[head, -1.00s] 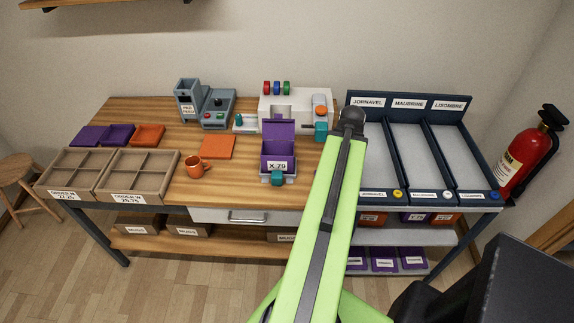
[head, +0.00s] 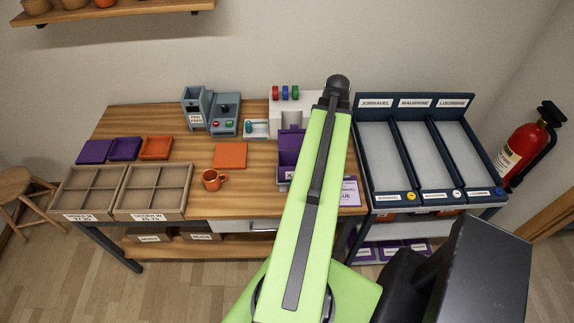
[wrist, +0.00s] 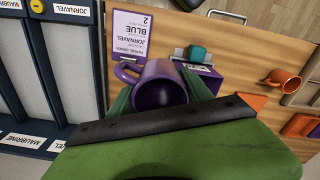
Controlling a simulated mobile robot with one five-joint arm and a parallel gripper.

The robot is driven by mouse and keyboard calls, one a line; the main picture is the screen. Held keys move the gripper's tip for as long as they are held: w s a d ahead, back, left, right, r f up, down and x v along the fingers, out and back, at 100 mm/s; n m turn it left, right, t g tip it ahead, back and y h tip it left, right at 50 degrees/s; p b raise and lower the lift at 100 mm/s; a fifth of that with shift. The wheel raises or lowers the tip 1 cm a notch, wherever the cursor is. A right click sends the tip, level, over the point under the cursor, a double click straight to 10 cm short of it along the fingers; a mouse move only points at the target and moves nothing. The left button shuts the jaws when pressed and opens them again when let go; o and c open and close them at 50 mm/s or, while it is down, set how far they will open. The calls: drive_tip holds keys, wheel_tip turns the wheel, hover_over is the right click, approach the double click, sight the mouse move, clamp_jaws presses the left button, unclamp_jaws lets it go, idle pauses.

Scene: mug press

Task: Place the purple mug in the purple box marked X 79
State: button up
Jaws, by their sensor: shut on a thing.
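The purple mug (wrist: 158,88) is between the two teal fingers of my gripper (wrist: 160,97) in the wrist view, its handle pointing left. My gripper is shut on it. The purple box (head: 288,160) stands on the wooden table in the head view, its right part and most of its label hidden behind my arm. The box also shows in the wrist view (wrist: 208,77), just beyond and right of the mug, partly covered by a finger. The mug and my gripper are hidden in the head view.
A teal block (wrist: 197,53) is at the box in the wrist view. A purple-and-white order card (head: 350,192) lies right of the box. An orange mug (head: 214,180) and an orange mat (head: 230,155) are left of it. A dark three-lane rack (head: 425,150) stands to the right.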

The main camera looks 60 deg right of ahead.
drive_tip(key=shift+w+a+f+b, duration=0.2)
drive_tip(key=shift+w+f+b, duration=1.75)
drive_tip(key=shift+w+f, duration=0.1)
drive_tip(key=shift+w+a+f+b, duration=0.2)
drive_tip(key=shift+w+f+b, duration=1.7)
drive_tip(key=shift+w+f, duration=0.1)
drive_tip(key=shift+w+a+f+b, duration=0.2)
drive_tip(key=shift+w+f+b, duration=1.75)
drive_tip(key=shift+w+f, duration=0.1)
drive_tip(key=o, duration=1.6)
drive_tip(key=shift+r, duration=0.2)
wheel_tip(320, 180, up, 13)
drive_tip(key=p, duration=1.3)
